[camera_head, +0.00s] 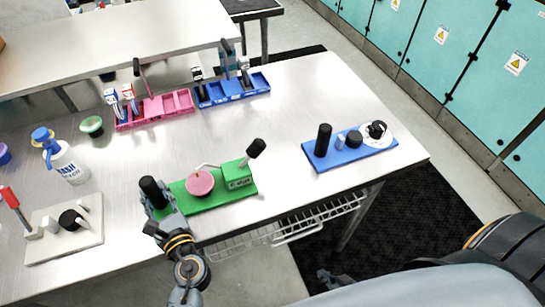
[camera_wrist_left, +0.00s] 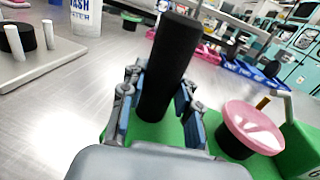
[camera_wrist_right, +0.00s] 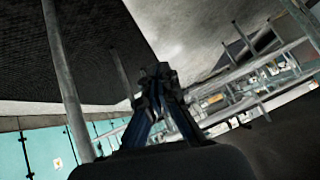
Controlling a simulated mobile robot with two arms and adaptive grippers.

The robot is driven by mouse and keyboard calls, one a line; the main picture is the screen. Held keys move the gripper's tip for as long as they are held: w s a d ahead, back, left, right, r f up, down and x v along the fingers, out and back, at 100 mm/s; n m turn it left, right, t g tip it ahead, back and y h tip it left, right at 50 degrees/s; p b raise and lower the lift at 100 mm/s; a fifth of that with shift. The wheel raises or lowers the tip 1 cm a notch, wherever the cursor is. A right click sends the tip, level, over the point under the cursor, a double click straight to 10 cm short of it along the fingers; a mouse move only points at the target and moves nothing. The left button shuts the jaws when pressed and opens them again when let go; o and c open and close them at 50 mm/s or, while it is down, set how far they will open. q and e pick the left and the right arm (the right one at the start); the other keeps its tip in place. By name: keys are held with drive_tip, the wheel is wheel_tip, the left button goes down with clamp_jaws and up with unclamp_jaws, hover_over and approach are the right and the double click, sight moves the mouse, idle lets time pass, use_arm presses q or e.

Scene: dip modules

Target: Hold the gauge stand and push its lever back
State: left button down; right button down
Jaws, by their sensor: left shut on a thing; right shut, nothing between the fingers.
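The gauge stand has a green base (camera_head: 215,201) with a black upright post (camera_head: 152,192), a pink disc (camera_head: 200,183) and a green block carrying a lever (camera_head: 253,150) with a black knob, tilted up to the right. In the left wrist view the black post (camera_wrist_left: 171,65) stands between the fingers of my left gripper (camera_wrist_left: 155,105), which is shut on it low down near the base. My right gripper (camera_wrist_right: 160,78) is shut and empty, off the table's front edge.
A blue-based stand (camera_head: 350,150) with a black post and white dial stands to the right. A white-based stand (camera_head: 65,240) and a wash bottle (camera_head: 65,160) are at left. Pink (camera_head: 155,110) and blue (camera_head: 235,90) trays sit behind. A wire rack (camera_head: 300,225) hangs below the table edge.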

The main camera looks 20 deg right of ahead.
drive_tip(key=w+a+r+m+t+y, duration=0.1)
drive_tip(key=w+a+r+t+y, duration=0.15)
drive_tip(key=r, duration=0.65)
drive_tip(key=w+a+r+m+t+y, duration=0.2)
drive_tip(key=a+r+y, duration=0.1)
drive_tip(key=r, duration=0.6)
drive_tip(key=w+a+r+m+t+y, duration=0.1)
drive_tip(key=w+a+r+t+y, duration=0.15)
drive_tip(key=r, duration=0.65)
drive_tip(key=m+t, duration=0.4)
drive_tip(key=m, duration=1)
approach(250, 155)
drive_tip(key=shift+h, duration=0.4)
drive_tip(key=s+d, duration=0.1)
drive_tip(key=s+d+f, duration=0.1)
drive_tip(key=d, duration=0.1)
drive_tip(key=s+d+f, duration=0.1)
drive_tip(key=shift+d, duration=0.3)
drive_tip(key=shift+w+d+r+m, duration=0.2)
drive_tip(key=shift+w+r+m, duration=0.2)
drive_tip(key=shift+m, duration=0.3)
drive_tip(key=x, duration=1)
drive_tip(key=shift+w+f, duration=0.1)
drive_tip(key=shift+f, duration=0.05)
